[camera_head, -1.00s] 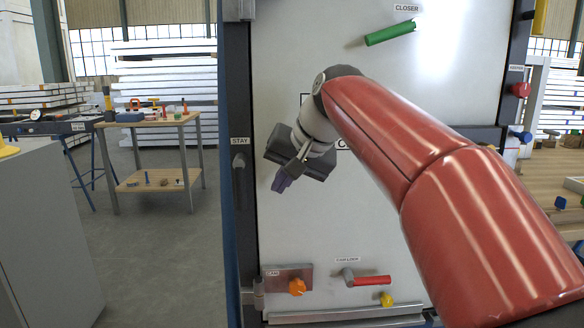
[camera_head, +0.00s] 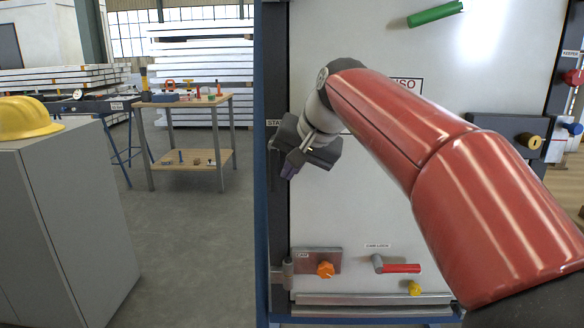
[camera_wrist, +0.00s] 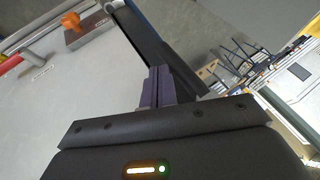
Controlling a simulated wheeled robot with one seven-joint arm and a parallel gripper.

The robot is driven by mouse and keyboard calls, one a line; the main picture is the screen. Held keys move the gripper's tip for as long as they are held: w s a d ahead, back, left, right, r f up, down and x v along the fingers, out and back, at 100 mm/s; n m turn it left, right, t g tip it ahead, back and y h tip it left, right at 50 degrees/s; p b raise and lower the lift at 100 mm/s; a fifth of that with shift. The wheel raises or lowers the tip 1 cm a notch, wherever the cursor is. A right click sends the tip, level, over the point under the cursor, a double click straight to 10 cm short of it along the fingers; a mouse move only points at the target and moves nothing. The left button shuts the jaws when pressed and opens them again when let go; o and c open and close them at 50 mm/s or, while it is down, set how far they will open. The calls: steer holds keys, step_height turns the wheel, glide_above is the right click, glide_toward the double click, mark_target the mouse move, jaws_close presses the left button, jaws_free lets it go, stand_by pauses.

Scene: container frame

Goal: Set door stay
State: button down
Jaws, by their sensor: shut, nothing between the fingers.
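The label reading STAY (camera_head: 273,123) is partly covered, on the dark post (camera_head: 273,215) at the left edge of the white door panel (camera_head: 350,215). The dark stay lever below that label is mostly hidden behind my gripper. My gripper (camera_head: 288,172) is shut and empty, its purple fingertips pointing down and left in front of the post. In the wrist view the shut fingertips (camera_wrist: 157,75) overlap the long dark edge of the post (camera_wrist: 150,38). I cannot tell whether they touch the lever.
The panel carries a green closer handle (camera_head: 435,14), an orange cam knob (camera_head: 325,269), a red cam-lock handle (camera_head: 400,268) and a yellow knob (camera_head: 415,288). A grey cabinet (camera_head: 75,215) with a yellow helmet (camera_head: 27,117) stands left. A wooden table (camera_head: 185,102) stands behind. Floor between is open.

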mark_target(274, 178)
steer(key=shift+a+f, duration=0.35)
steer(key=shift+a, duration=0.1)
stand_by(0.4)
steer(key=a+f+y+b, duration=0.1)
steer(key=y+b, duration=0.1)
steer(key=b, duration=0.1)
steer(key=shift+m, duration=0.3)
steer(key=y+b, duration=0.1)
steer(key=a+y+b, duration=0.1)
steer(key=b, duration=0.1)
steer(key=shift+a+f+m+t+y+b, duration=0.2)
steer(key=shift+m+t+y+b, duration=0.1)
steer(key=shift+m+t+y, duration=0.1)
steer(key=y+b, duration=0.1)
steer(key=b, duration=0.1)
steer(key=a+r+m+t+y+b, duration=0.1)
steer(key=b, duration=0.1)
steer(key=a+y+b, duration=0.1)
steer(key=y+b, duration=0.1)
steer(key=shift+a+r+m, duration=0.25)
steer(key=shift+m, duration=0.05)
steer(key=shift+a, duration=0.15)
